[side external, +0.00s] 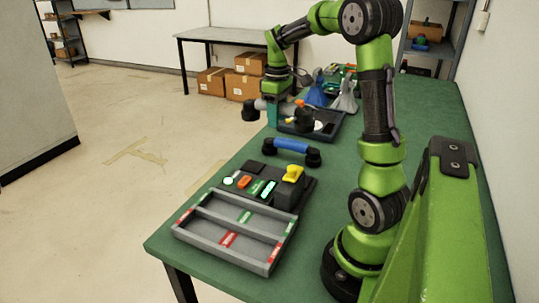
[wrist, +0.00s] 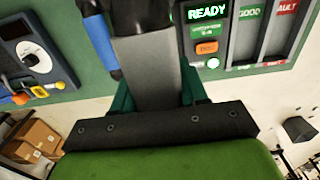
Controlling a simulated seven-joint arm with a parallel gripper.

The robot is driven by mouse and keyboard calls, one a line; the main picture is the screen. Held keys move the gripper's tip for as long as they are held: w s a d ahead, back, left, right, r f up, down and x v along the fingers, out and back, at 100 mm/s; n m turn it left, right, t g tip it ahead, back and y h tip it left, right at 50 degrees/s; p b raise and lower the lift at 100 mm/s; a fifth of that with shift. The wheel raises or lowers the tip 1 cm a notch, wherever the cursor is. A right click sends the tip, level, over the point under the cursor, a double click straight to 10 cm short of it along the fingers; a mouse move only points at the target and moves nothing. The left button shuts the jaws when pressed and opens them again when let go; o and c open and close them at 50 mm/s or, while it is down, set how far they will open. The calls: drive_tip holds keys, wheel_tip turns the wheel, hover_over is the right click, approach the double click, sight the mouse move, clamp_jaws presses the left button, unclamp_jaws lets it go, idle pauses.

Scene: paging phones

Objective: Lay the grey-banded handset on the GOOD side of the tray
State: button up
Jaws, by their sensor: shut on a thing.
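My gripper (side external: 272,120) is shut on the grey-banded handset (side external: 250,111) and holds it above the table, behind the blue handset. Its dark rounded ends stick out on both sides of the fingers. In the wrist view a grey shape with a dark top fills the middle between the teal fingers; I cannot tell its details. The tray (side external: 220,252) lies at the table's near end, well in front of my gripper. Its GOOD side (side external: 219,207), with green labels, is next to the panel; the red-labelled FAULT side is nearer the camera. The GOOD label (wrist: 250,12) shows in the wrist view.
A blue handset (side external: 291,146) lies on the table between my gripper and the panel. The dark panel (side external: 257,172) has a READY display (wrist: 207,12) and a yellow-topped block (side external: 292,175). A dark dial unit (side external: 335,127) and funnel-like items (side external: 345,98) stand behind.

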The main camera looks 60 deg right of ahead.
wheel_tip(320, 180, down, 7)
idle(0.3)
wheel_tip(320, 180, down, 10)
drive_tip(key=shift+r, duration=0.2)
idle(0.3)
drive_tip(key=shift+f, duration=0.2)
drive_tip(key=o, duration=1.2)
